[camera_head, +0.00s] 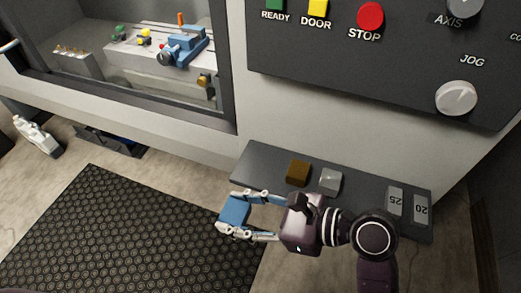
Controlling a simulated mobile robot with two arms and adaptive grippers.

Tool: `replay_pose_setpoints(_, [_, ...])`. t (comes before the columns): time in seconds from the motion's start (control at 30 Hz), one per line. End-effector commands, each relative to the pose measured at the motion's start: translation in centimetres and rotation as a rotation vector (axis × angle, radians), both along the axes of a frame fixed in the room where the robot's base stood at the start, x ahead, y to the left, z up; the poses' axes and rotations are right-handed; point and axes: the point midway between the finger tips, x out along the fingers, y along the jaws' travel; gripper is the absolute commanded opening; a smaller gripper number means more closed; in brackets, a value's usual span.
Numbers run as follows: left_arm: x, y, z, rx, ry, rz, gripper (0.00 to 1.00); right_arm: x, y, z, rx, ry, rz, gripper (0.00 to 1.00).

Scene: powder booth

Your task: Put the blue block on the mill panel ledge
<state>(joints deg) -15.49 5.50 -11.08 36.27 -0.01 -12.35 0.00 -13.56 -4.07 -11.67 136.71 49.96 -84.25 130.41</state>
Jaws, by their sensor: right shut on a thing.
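The blue block (235,211) is between the fingertips of my right gripper (235,215), which is shut on it. The gripper points left, and in the picture the block shows just past the ledge's front left edge, over the floor and mat. The mill panel ledge (265,162) is a dark grey shelf below the control panel. My right gripper and wrist cover part of its front edge. The block's height relative to the ledge is hard to tell. My left gripper is not in view.
A brown block (298,172) and a grey block (330,181) stand on the ledge, with plates marked 25 (396,202) and 20 (421,209) at its right. The ledge's left end is bare. The control panel (400,65) with buttons and knobs is above. A black mat (130,235) lies on the floor.

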Motion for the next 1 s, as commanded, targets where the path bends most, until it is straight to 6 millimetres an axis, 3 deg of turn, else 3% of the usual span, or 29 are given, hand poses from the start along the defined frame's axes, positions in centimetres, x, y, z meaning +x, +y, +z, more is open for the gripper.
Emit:
replay_pose_setpoints(0.17, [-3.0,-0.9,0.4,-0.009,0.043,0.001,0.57,2.8,-0.6,0.5,0.0,-0.003,0.001,0.1])
replay_pose_setpoints(0.37, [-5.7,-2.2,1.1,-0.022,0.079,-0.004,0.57,8.0,-2.3,0.5,0.0,-0.003,0.002,0.1])
replay_pose_setpoints(0.5, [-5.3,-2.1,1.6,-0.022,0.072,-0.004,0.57,11.6,-3.5,0.5,0.0,-0.002,0.002,0.1])
replay_pose_setpoints(0.8, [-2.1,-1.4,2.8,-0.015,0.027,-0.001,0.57,18.0,-5.6,0.4,0.001,0.0,0.002,0.1])
replay_pose_setpoints(1.0, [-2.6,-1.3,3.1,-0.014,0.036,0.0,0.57,18.4,-5.8,-2.3,0.002,0.004,0.003,0.1])
